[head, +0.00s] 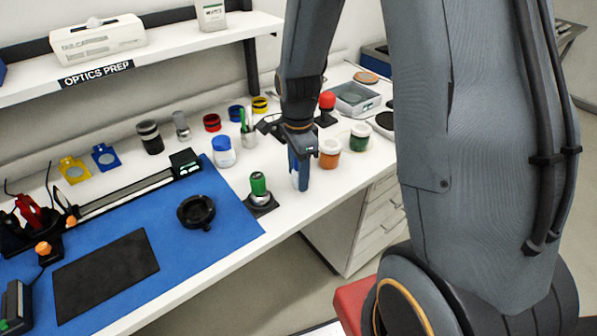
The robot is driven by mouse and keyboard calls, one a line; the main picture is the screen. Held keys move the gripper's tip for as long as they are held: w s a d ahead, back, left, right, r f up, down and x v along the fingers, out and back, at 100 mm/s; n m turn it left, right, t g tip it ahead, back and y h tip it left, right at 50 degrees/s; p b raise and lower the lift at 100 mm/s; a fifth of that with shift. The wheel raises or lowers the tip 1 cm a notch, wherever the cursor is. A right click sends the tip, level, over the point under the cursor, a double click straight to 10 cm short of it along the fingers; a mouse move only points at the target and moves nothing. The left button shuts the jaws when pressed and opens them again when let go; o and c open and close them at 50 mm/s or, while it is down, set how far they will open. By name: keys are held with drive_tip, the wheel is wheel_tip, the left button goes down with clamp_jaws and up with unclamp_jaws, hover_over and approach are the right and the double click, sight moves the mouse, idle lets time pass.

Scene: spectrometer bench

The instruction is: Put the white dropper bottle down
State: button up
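My gripper (299,172) points down over the white bench near its front edge, in the middle of the head view. A small pale piece, which looks like the white dropper bottle (299,184), shows between its blue fingers. The fingers appear closed around it and hide most of it. Its lower end is at or just above the bench top; I cannot tell whether it touches.
Orange-labelled (330,153) and green-labelled (360,137) jars stand close right of the gripper. Bare bench lies around the gripper, with the front edge (318,205) close by.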

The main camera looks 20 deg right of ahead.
wheel_tip(320, 180, up, 12)
drive_tip(key=b, duration=0.3)
drive_tip(key=shift+s+f+n, duration=0.1)
drive_tip(key=shift+s+n, duration=0.25)
drive_tip(key=shift+n, duration=0.35)
drive_tip(key=s+f+n+t, duration=0.1)
drive_tip(key=s+f+n, duration=0.4)
drive_tip(key=n, duration=1.1)
drive_tip(key=s, duration=0.3)
drive_tip(key=shift+s+t, duration=0.3)
drive_tip(key=shift+f, duration=0.1)
